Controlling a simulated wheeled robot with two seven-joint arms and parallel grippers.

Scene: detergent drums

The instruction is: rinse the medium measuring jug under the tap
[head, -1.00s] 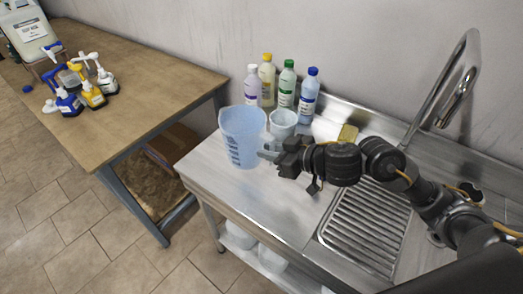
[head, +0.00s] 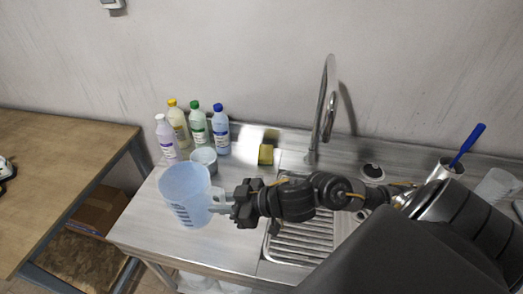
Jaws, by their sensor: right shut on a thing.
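A translucent pale-blue measuring jug (head: 186,196) with dark scale marks stands out at the left of the steel sink unit, upright or nearly so. My right gripper (head: 222,202) is shut on its handle, on the jug's right side. I cannot tell whether the jug's base touches the steel top. A smaller, similar vessel (head: 204,158) stands just behind it, partly hidden. The tall curved tap (head: 321,110) rises at the back, to the right of the jug. My left gripper is out of view.
Several capped bottles (head: 198,128) stand behind the jug by the wall. A yellow sponge (head: 266,154) lies near the tap. The ribbed drainer (head: 305,238) is partly under my arm. A blue-handled brush (head: 467,146) in a holder and clear vessels (head: 494,186) stand at right.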

